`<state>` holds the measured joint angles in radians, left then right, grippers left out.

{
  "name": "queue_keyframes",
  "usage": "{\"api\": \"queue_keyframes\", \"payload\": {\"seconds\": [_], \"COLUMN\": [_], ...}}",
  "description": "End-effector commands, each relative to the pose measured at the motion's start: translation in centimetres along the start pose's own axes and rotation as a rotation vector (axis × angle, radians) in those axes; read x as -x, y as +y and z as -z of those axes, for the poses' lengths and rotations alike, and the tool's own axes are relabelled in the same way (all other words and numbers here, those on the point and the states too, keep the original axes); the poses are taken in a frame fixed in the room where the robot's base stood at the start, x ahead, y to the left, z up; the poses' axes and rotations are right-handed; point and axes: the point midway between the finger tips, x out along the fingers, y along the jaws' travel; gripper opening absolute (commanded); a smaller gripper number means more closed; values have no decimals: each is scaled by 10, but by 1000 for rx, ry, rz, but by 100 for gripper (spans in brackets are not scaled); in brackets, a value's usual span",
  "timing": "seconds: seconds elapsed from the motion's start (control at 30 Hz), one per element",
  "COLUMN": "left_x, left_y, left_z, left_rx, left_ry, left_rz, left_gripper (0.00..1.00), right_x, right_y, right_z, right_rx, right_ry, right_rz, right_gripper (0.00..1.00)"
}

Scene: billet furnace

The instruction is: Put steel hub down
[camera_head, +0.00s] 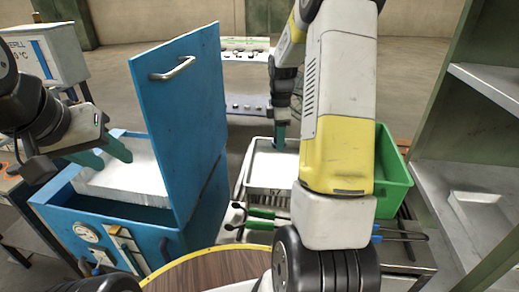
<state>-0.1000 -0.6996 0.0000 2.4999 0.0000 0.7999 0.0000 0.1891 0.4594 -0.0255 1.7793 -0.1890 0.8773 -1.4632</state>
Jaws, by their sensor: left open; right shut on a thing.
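My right gripper (279,138) points down over a grey-white tray (249,183) near the middle of the view. Its teal fingertips are partly hidden. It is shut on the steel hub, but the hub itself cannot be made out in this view. My own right arm covers the right part of the tray. My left gripper (108,158) is open and empty, with its green fingers apart above the opening of the blue furnace box (133,226).
The furnace's blue lid (185,115) stands upright between my grippers. A green crate (393,163) is right of the tray. Green-handled tongs (262,214) lie in front of the tray. A round wooden tabletop (215,265) is nearest me. Grey shelving (465,190) stands at the right.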

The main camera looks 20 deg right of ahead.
Motion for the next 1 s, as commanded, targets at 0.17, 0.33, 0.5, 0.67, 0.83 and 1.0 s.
{"api": "queue_keyframes", "payload": {"seconds": [0.17,0.33,0.5,0.67,0.83,1.0], "left_x": [0,0,0,0,0,0], "left_y": [0,0,0,0,0,0], "left_z": [0,0,0,0,0,0], "left_rx": [0,0,0,0,0,0], "left_ry": [1,0,0,0,0,0], "left_rz": [0,0,0,0,0,0], "left_gripper": [41,41,41,41,41,41], "right_x": [-23,-52,-65,-84,-100,-100], "right_y": [-1,-1,0,0,0,0], "right_z": [0,0,0,0,0,0], "right_rx": [0,0,0,0,-1,0], "right_ry": [0,-1,0,0,0,0], "right_rz": [4,4,1,3,0,-1], "right_gripper": [0,0,0,0,0,0]}}
